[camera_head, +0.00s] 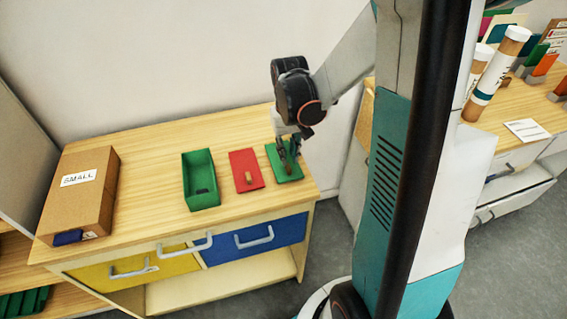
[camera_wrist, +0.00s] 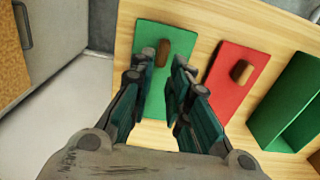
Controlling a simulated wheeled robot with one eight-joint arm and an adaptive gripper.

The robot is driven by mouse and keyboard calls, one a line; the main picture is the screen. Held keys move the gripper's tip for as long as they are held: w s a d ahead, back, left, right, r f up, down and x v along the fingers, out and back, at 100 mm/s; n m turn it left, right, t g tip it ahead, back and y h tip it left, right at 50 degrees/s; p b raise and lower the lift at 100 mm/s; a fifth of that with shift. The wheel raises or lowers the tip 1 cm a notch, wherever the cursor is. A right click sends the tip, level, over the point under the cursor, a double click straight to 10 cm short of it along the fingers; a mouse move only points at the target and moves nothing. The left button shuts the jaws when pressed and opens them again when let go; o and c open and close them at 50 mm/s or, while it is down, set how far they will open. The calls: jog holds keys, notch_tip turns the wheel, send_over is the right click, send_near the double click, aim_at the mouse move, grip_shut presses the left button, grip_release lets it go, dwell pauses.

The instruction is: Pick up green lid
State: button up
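The green lid (camera_head: 290,173) is a flat green panel with a small wooden knob, lying on the wooden table top near its right end. It also shows in the wrist view (camera_wrist: 150,35), with its knob (camera_wrist: 162,53) bare just beyond the fingertips. My gripper (camera_head: 287,152) is directly over the green lid, pointing down. In the wrist view my gripper (camera_wrist: 157,72) has its two fingers apart with a gap between them, and nothing is held. The fingers hide part of the lid. I cannot tell whether they touch it.
A red lid (camera_head: 246,171) with a wooden knob lies left of the green lid. An open green box (camera_head: 201,180) stands further left. A cardboard box labelled SMALL (camera_head: 80,195) is at the left end. The table (camera_head: 145,165) has yellow and blue drawers below.

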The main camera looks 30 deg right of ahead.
jog(key=f+b, duration=0.1)
jog(key=f, duration=0.1)
jog(key=f+b, duration=0.1)
jog(key=f, duration=0.2)
jog(key=shift+w, duration=0.2)
jog(key=shift+r, duration=0.1)
grip_shut()
jog(key=shift+r, duration=0.15)
